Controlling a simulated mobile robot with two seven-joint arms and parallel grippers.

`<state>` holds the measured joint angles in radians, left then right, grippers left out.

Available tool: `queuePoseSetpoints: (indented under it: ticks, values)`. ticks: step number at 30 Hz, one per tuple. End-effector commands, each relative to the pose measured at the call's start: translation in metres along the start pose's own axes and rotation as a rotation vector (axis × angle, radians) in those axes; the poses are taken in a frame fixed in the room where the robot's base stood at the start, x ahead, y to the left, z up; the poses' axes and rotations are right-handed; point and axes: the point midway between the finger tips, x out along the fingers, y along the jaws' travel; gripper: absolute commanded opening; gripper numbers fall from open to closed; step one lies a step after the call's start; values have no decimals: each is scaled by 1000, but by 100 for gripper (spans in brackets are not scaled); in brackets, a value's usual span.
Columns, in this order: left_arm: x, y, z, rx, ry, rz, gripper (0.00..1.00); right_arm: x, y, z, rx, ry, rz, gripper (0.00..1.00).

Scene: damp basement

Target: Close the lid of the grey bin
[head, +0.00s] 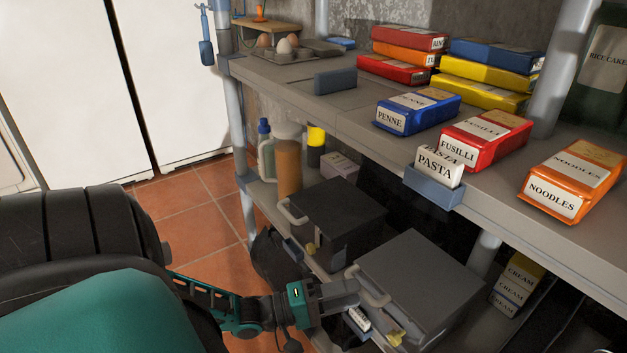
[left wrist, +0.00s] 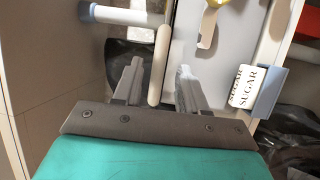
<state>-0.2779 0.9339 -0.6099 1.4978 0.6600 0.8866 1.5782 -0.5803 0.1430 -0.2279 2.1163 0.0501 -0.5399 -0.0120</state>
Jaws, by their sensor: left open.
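The grey bin (head: 420,285) stands on the lower shelf, right of a darker bin. Its broad grey panel fills the top; I cannot tell how far the lid is open. A pale bar handle (head: 371,287) runs along the panel's left edge. My left gripper (head: 350,294) is open beside this handle. In the left wrist view, the handle (left wrist: 161,62) lies between the two spread fingers of my left gripper (left wrist: 160,72), with gaps showing on both sides. Contact is not visible. A yellow piece (head: 396,338) shows at the bin's near side. My right gripper is not in view.
A dark bin (head: 335,218) with its own handle stands left of the grey bin. A sugar label (left wrist: 243,88) sits in a blue holder close to my left gripper. The upper shelf (head: 315,105) overhangs behind, with food boxes. Cream cartons (head: 517,287) stand right.

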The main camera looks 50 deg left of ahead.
Motion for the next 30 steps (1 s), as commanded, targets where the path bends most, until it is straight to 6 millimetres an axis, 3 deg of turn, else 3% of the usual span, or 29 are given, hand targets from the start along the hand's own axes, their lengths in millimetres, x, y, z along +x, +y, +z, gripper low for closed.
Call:
queuePoseSetpoints:
  ticks: [9, 15, 30]
  values:
    - [-72, 1, 0, 1, 1, -6, 42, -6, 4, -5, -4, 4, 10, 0]
    - [-100, 0, -1, 3, 0, -2, 42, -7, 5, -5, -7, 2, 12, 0]
    - [-107, 0, 0, 2, 0, 1, 42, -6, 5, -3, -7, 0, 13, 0]
